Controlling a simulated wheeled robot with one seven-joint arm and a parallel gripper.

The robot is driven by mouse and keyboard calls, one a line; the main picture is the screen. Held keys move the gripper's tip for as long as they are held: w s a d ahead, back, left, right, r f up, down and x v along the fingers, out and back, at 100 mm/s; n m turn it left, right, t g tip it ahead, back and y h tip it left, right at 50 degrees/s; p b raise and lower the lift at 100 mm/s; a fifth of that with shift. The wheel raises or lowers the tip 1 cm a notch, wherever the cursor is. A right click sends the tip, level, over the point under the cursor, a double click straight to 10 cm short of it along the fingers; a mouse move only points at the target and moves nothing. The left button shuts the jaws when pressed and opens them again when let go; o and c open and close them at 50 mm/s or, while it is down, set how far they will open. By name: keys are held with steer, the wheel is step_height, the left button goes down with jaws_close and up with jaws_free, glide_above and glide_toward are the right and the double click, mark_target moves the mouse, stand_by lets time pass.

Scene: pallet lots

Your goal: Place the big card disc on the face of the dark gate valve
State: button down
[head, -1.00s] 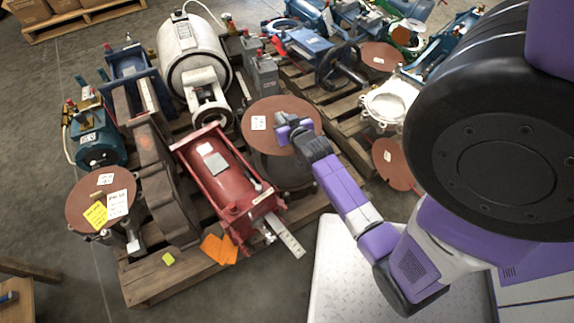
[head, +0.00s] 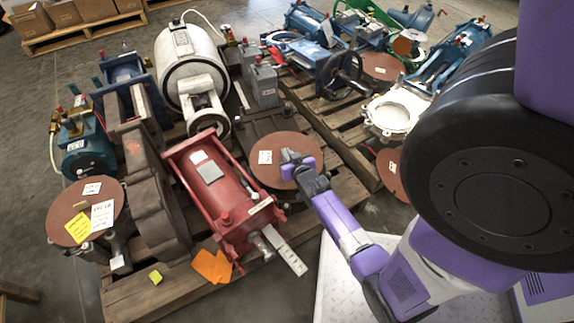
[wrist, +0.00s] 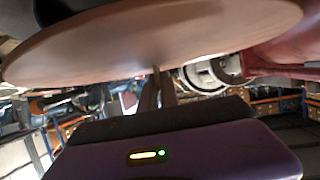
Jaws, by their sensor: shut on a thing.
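The big card disc (head: 262,174), brown with a small white label, is held roughly level over the front right of the near pallet. My gripper (head: 291,160) is shut on its right part; the disc's pale underside (wrist: 150,40) fills the top of the wrist view, with the fingers (wrist: 157,88) at its edge. The disc covers the spot where a dark round flange, probably the dark gate valve's face, showed earlier. That face is now hidden, so I cannot tell whether disc and face touch.
A red cylinder unit (head: 222,190) stands close left of the disc. A dark brown casting (head: 155,190) and another brown disc with papers (head: 70,205) are farther left. A white tank (head: 192,60) stands behind. Blue and white valves crowd the right pallet, with another brown disc (head: 391,180).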

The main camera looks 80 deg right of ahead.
steer(key=shift+f+b, duration=1.15)
steer(key=shift+f, duration=0.95)
steer(key=shift+f, duration=0.25)
steer(key=c, duration=1.6)
jaws_free()
steer(key=shift+r, duration=0.1)
steer(key=shift+s+a+r, duration=0.1)
steer(key=shift+s+r, duration=0.1)
steer(key=shift+r, duration=0.05)
steer(key=p+v, duration=0.5)
steer(key=v, duration=0.6)
steer(key=shift+a+p, duration=0.3)
